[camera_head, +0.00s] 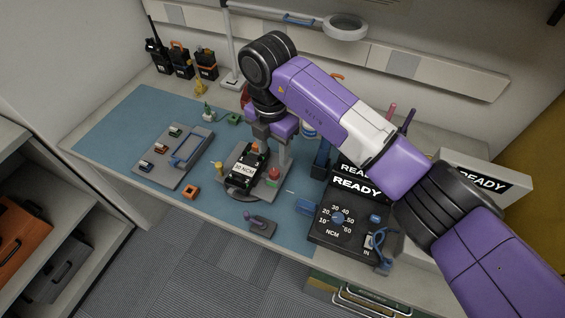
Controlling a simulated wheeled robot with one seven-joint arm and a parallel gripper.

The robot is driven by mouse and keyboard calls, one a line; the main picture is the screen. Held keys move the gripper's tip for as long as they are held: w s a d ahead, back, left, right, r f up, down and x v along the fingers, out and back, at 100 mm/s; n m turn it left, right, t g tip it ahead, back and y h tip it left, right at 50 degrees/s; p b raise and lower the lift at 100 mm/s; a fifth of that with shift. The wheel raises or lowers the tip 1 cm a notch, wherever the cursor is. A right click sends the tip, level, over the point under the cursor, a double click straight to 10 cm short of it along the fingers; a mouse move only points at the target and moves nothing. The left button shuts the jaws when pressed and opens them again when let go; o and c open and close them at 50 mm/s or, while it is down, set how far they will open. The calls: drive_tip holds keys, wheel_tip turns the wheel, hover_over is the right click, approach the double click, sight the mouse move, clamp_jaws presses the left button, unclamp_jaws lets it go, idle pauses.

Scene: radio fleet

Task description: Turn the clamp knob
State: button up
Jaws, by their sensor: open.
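A black unit with a white "20 NCM" label (243,168) sits on a grey fixture on the blue mat. An orange knob-like part (256,148) stands at its far end, a red knob with a green part (273,174) at its right, and a yellow post (219,166) at its left. I cannot tell for sure which is the clamp knob. My gripper (264,140) points down over the far end of the fixture, close to the orange part. It is open; its fingertips are small and partly hidden, and contact cannot be told.
A black "READY" torque tester (345,215) with a dial stands right of the fixture, under my arm. A grey tray (158,174) with small parts lies left. An orange block (190,191) and a purple-handled piece (260,226) lie near the front edge. Radios (180,62) stand at the back.

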sight(274, 171)
drive_tip(key=shift+d+f, duration=0.15)
drive_tip(key=shift+f, duration=0.1)
wheel_tip(274, 171, down, 7)
drive_tip(key=shift+f+p, duration=0.15)
drive_tip(key=shift+p, duration=0.35)
clamp_jaws()
